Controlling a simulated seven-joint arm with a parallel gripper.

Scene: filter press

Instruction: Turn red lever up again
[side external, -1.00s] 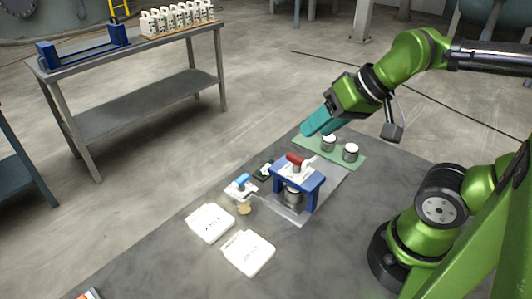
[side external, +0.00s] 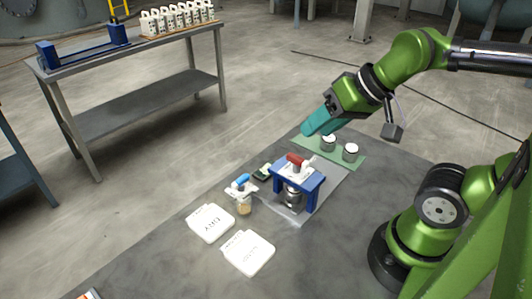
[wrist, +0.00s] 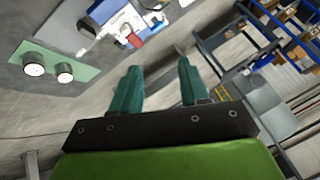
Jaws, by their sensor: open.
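The red lever (side external: 297,160) sits on top of the blue press frame (side external: 312,181), above a white plate. A metal cylinder (side external: 291,197) stands under the frame. The red lever also shows in the wrist view (wrist: 134,40), up and left of the fingers. My gripper (side external: 306,130) has teal fingers and is in the air behind and above the lever, apart from it. In the wrist view the two fingers (wrist: 160,75) are spread with nothing between them.
Two white-topped cylinders (side external: 350,152) stand on a green mat (side external: 318,151) near my gripper. A blue-handled valve (side external: 242,181) is left of the press, with a small beige-filled jar (side external: 243,207) below. Two white labelled pads (side external: 248,252) lie in front.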

